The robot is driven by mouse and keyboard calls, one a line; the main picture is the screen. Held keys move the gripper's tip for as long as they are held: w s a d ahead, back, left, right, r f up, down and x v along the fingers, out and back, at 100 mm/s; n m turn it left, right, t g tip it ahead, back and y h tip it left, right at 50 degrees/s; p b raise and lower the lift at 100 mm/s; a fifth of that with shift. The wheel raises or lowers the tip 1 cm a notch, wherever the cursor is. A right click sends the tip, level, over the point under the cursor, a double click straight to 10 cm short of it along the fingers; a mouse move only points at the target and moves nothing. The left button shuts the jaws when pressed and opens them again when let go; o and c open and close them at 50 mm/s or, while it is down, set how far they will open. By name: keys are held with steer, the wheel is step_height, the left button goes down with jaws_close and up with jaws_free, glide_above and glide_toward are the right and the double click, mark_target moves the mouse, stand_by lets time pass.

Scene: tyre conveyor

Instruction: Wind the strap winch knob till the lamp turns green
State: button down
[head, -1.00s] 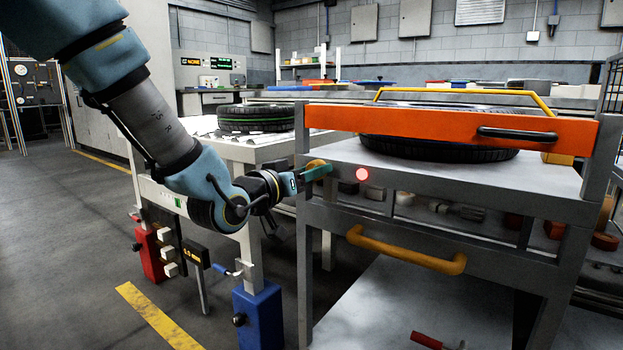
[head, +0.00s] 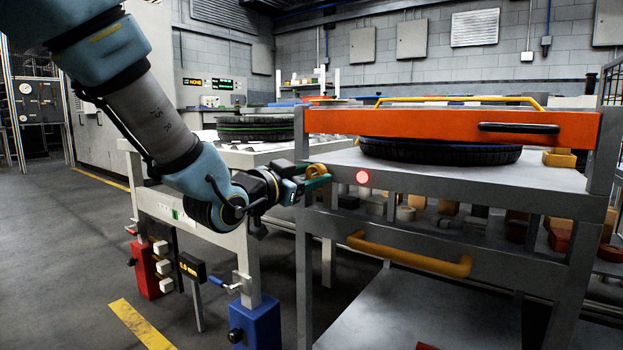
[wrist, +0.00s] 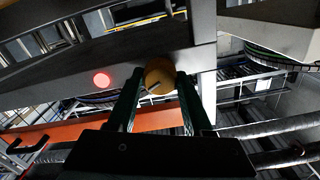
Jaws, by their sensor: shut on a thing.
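The winch knob (head: 316,170) is round and yellow-orange, on the left end of the cart's grey front rail. My gripper (head: 312,182) has its green fingers around it. In the wrist view the knob (wrist: 159,77) sits between the two fingertips (wrist: 159,88), and my gripper is shut on it. The lamp (head: 363,177) glows red on the rail just right of the knob. It also shows red in the wrist view (wrist: 102,80). The knob's far side is hidden.
A yellow handle (head: 408,254) sticks out below the rail. Left of the cart stands a white conveyor table (head: 215,225) with another tyre (head: 255,128) on it, and blue (head: 256,322) and red (head: 150,275) leg blocks. The floor at far left is clear.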

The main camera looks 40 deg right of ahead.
stand_by(0.3)
steer(key=shift+c, duration=1.5)
jaws_free()
steer(key=shift+a, duration=0.15)
steer(key=b+v, duration=0.3)
steer(key=v, duration=0.7)
steer(key=shift+a, duration=0.25)
